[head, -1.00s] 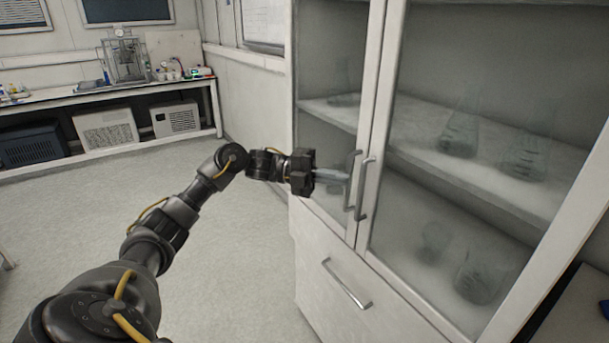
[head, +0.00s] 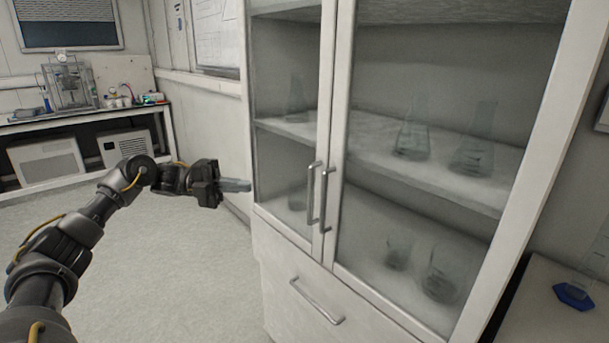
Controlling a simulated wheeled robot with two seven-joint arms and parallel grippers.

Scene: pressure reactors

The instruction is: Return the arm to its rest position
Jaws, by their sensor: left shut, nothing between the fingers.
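My left arm reaches in from the left of the head view. Its gripper (head: 235,185) is shut and empty, with the fingers pointing right. It hangs in the air in front of the left edge of the white glass-door cabinet (head: 344,110), clear of the door handles (head: 318,195). The arm is bent at the elbow and extended forward. Both cabinet doors look closed. My right gripper is not in view.
Glass flasks (head: 412,135) stand on the shelves behind the glass. A drawer handle (head: 316,302) sticks out below the doors. A bench (head: 80,120) with apparatus stands at the back left. A counter (head: 550,310) is at the lower right. The floor at left is open.

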